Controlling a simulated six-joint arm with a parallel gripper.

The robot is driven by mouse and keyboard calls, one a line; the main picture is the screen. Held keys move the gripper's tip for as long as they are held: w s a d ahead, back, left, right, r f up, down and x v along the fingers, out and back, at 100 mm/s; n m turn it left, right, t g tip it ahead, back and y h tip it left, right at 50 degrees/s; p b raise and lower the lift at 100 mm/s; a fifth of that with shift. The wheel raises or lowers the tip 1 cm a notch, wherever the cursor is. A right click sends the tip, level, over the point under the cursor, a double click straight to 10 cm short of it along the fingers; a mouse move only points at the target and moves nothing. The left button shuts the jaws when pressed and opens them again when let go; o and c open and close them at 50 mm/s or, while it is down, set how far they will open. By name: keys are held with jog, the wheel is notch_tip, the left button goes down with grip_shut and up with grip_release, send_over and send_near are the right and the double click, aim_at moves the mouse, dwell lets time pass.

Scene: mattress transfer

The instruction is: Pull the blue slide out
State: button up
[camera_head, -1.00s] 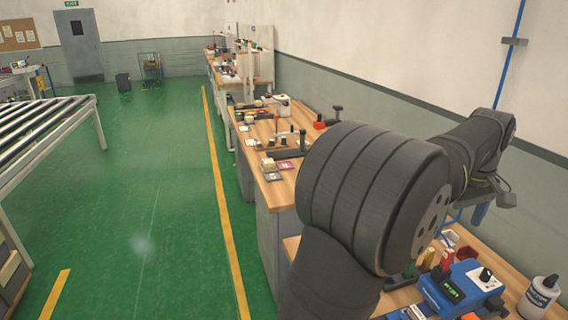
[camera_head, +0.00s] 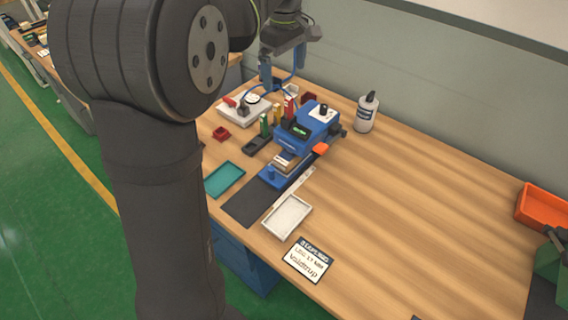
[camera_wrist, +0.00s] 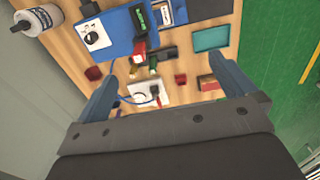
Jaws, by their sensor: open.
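A blue machine (camera_head: 308,127) with a dark display and a black knob stands at the back of the wooden workbench. An orange part (camera_head: 321,150) sits at the machine's side. My gripper (camera_head: 276,70) is high above the back of the bench, behind and left of the machine, apart from it. In the wrist view its blue fingers (camera_wrist: 173,85) are wide apart with nothing between them. The machine (camera_wrist: 105,30) shows at the top there.
A teal tray (camera_head: 225,179), a white tray (camera_head: 288,216) and a label card (camera_head: 308,259) lie near the front edge. A white bottle (camera_head: 366,114) stands right of the machine. An orange bin (camera_head: 543,206) is at far right.

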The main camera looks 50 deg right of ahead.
aim_at(271, 169)
jog(key=shift+f, duration=0.15)
jog(key=c, duration=0.5)
jog(key=f+m, duration=0.1)
jog(key=a+f+m, duration=0.1)
jog(key=shift+f, duration=0.3)
jog(key=c, duration=0.8)
jog(key=a+f+m, duration=0.5)
jog(key=f+m, duration=0.4)
jog(key=f, duration=0.1)
jog(key=shift+a, duration=0.2)
notch_tip(271, 169, down, 18)
jog(key=shift+s+r, duration=0.1)
jog(key=shift+r, duration=0.15)
grip_shut()
